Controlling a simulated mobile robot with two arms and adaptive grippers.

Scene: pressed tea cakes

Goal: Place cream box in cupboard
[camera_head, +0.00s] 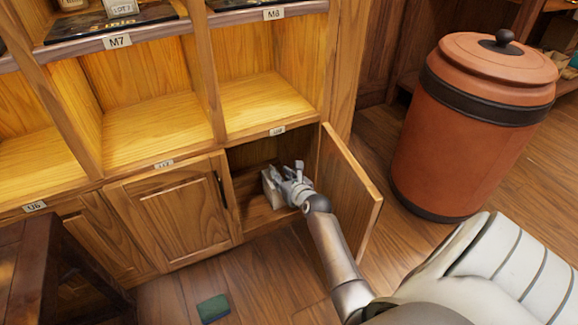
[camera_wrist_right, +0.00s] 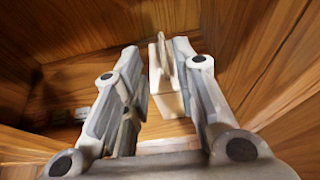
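The cream box (camera_head: 270,190) is inside the open lower cupboard (camera_head: 249,206), at the front of my right gripper (camera_head: 294,178). In the right wrist view the cream box (camera_wrist_right: 164,88) stands upright beyond and between the fingers of my right gripper (camera_wrist_right: 157,58). It lies close to the right finger, with a clear gap to the left finger. The right gripper is open. In the head view my fingers hide part of the box. The cupboard door (camera_head: 345,200) is swung open to the right of my right arm. My left gripper is out of view.
A closed cupboard door (camera_head: 175,215) is left of the opening. Empty lit shelves (camera_head: 265,105) are above. A large terracotta jar (camera_head: 470,125) stands on the floor to the right. A small green object (camera_head: 213,308) lies on the floor. A dark wooden piece of furniture (camera_head: 30,270) is at lower left.

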